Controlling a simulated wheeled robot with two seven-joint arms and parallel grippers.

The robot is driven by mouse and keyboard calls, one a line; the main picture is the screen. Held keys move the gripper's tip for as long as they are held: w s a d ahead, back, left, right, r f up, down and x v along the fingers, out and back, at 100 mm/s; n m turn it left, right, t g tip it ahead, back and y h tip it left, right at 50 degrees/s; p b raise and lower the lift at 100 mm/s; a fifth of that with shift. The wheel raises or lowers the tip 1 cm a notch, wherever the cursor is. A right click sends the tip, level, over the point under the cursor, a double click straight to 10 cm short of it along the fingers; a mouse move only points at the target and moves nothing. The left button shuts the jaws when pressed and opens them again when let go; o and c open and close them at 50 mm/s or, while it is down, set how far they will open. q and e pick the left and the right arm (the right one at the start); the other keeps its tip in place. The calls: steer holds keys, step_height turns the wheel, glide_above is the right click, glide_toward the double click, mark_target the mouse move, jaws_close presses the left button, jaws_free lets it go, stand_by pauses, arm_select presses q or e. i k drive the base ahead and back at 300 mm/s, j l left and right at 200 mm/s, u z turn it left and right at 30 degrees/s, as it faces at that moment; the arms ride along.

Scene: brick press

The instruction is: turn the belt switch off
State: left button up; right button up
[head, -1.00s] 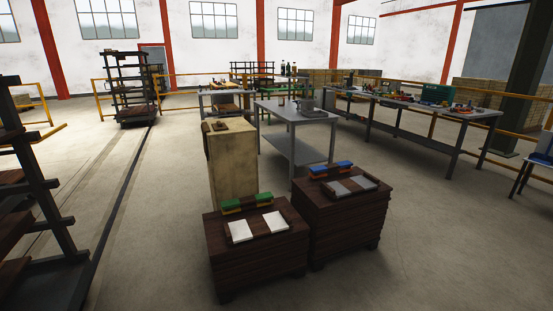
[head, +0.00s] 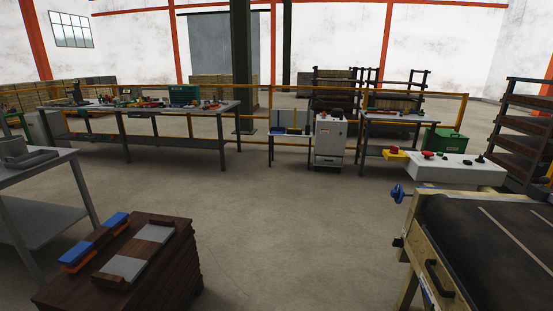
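A dark belt conveyor (head: 475,250) with a pale wooden frame stands at the right edge of the head view. At its far end is a white control box (head: 455,171). On the box are a red button (head: 428,155) and small black knobs (head: 479,159). A yellow box with a red top (head: 396,153) sits at its left end. I cannot tell which control is the belt switch or how it is set. Neither of my grippers is in view.
A dark wooden stand (head: 180,258) with blue-and-orange blocks and grey plates is at the lower left, beside a grey table (head: 40,210). A white cabinet (head: 330,138) stands at the back. The floor (head: 290,225) between stand and conveyor is clear.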

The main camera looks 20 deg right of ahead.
mark_target(394, 150)
steer(key=i+l+z, duration=0.3)
steer(key=i+z, duration=0.2)
steer(key=i, duration=0.35)
steer(key=i+z, duration=0.5)
steer(key=i, duration=0.3)
